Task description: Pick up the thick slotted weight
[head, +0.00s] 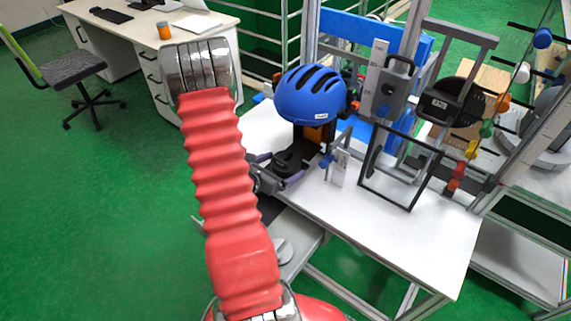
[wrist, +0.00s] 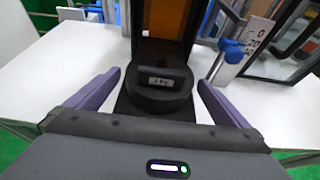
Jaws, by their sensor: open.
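A thick black round weight (wrist: 157,95) with a raised bar and a small pale label sits on a dark base plate (wrist: 128,107) on the white table. In the head view the weight (head: 290,161) shows below the blue helmet, partly hidden by my gripper. My gripper (wrist: 160,79) is open, with one purple finger on each side of the weight. Gaps show between the fingers and the weight. The label's text is too small to read surely. In the head view my gripper (head: 283,176) is partly behind my red arm.
A blue helmet (head: 311,94) hangs over an orange-brown block (wrist: 168,30) just behind the weight. A white scale with a blue clamp (wrist: 232,50) stands close on the right. A black frame (head: 401,168) stands farther right. The white table (wrist: 65,60) is clear on the left.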

